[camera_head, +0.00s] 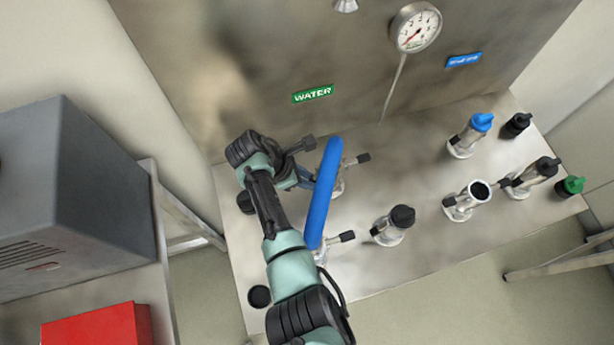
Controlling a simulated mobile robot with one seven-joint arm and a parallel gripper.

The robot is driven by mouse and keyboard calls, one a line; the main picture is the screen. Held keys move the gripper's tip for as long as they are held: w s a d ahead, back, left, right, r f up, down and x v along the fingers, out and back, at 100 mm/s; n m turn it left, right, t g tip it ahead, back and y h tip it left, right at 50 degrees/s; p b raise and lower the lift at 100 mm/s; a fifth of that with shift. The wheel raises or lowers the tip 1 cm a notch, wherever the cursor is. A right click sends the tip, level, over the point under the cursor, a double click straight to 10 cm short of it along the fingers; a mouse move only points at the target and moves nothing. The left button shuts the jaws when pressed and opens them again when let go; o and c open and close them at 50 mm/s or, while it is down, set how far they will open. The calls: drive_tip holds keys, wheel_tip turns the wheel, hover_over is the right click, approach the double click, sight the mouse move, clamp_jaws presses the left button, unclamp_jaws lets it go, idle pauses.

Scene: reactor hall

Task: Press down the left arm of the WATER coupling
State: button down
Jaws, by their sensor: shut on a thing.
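The green WATER sign (312,94) is on the steel back panel. Below it a blue hose (323,190) arches between two couplings on the bench. The far coupling (338,187), nearest the sign, has a black-tipped right arm (362,158) sticking out to the right. My gripper (305,178) is at the left side of this coupling, close beside the hose. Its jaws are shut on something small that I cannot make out. The coupling's left arm is not clearly seen; my wrist and the hose cover that side. The near coupling shows a black-tipped arm (347,237).
A black-capped fitting (397,222) stands right of the hose. Several capped fittings stand further right, one with a blue cap (481,122). A gauge (415,27) hangs on the panel. A grey cabinet (75,190) and red box (95,327) are at the left. The bench's front right is clear.

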drive_tip(key=shift+d, duration=0.15)
drive_tip(key=c, duration=0.7)
unclamp_jaws()
drive_tip(key=v, duration=1.3)
drive_tip(key=shift+w, duration=0.1)
drive_tip(key=shift+d, duration=0.1)
